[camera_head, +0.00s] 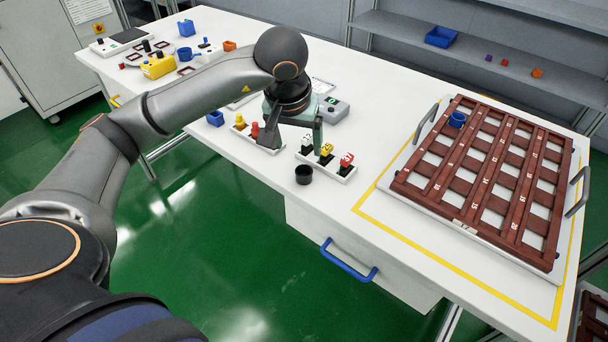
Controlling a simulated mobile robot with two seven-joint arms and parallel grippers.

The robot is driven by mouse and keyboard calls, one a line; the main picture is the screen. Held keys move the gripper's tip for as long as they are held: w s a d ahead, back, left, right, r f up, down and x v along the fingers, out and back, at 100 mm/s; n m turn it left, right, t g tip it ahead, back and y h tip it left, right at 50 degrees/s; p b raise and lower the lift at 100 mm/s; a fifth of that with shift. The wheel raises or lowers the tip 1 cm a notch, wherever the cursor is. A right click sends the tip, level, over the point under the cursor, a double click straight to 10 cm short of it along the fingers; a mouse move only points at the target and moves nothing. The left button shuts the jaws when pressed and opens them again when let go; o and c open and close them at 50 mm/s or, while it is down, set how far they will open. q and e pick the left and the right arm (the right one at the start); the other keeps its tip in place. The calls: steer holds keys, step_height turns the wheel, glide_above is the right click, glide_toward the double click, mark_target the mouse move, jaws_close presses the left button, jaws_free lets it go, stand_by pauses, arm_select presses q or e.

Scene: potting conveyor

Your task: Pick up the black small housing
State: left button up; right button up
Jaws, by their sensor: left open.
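The black small housing (304,174) looks like a short round black cup. It stands on the white table near its front edge, in front of a row of small black, yellow and red parts. My left gripper (294,143) is open and points down over the table, above and a little left of the housing, apart from it. One finger hides part of the row of parts behind it. My right gripper is not in view.
A brown grid tray (451,189) with a blue cup (457,119) in it fills the right of the table (367,185). Small white holders (327,167) with coloured parts stand close behind the housing. A grey box (333,110) stands farther back.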

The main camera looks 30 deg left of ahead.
mark_target(304, 168)
arm_select(q)
steer(key=x, duration=1)
steer(key=shift+w+d+f, duration=0.15)
steer(key=shift+d+f, duration=0.05)
steer(key=shift+f, duration=0.1)
steer(key=shift+c, duration=0.3)
jaws_close()
steer(key=shift+r, duration=0.1)
